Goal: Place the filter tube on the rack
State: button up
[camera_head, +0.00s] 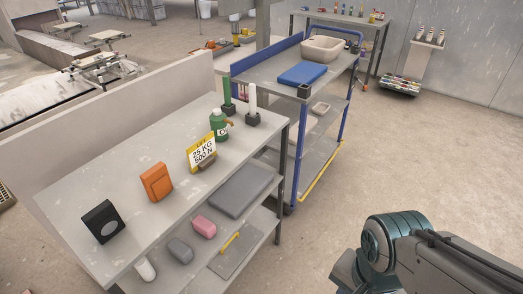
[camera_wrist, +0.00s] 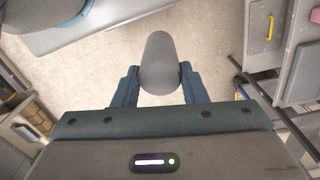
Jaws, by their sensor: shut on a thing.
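My gripper (camera_wrist: 158,88) is shut on a plain grey tube (camera_wrist: 159,62), which I take to be the filter tube. The tube sticks out beyond the fingers above the floor, clear of any surface in the wrist view. In the head view only part of my arm shows at the lower right; the gripper and tube are out of that picture. A grey shelf unit (camera_head: 112,208) stands at the left. At its far end a green tube (camera_head: 228,92) and a white tube (camera_head: 252,100) stand upright in dark holders. I cannot tell which thing is the rack.
The shelf top bears a black box (camera_head: 103,221), an orange case (camera_head: 156,182), a yellow-white sign (camera_head: 202,151) and a green bottle (camera_head: 219,125). A blue-framed cart (camera_head: 297,150) with a blue tray (camera_head: 302,74) adjoins its far end. Floor at the right is clear.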

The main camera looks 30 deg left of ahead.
aim_at(177, 173)
jog(key=u, duration=0.7)
jog(key=i, duration=0.7)
jog(key=u, duration=0.8)
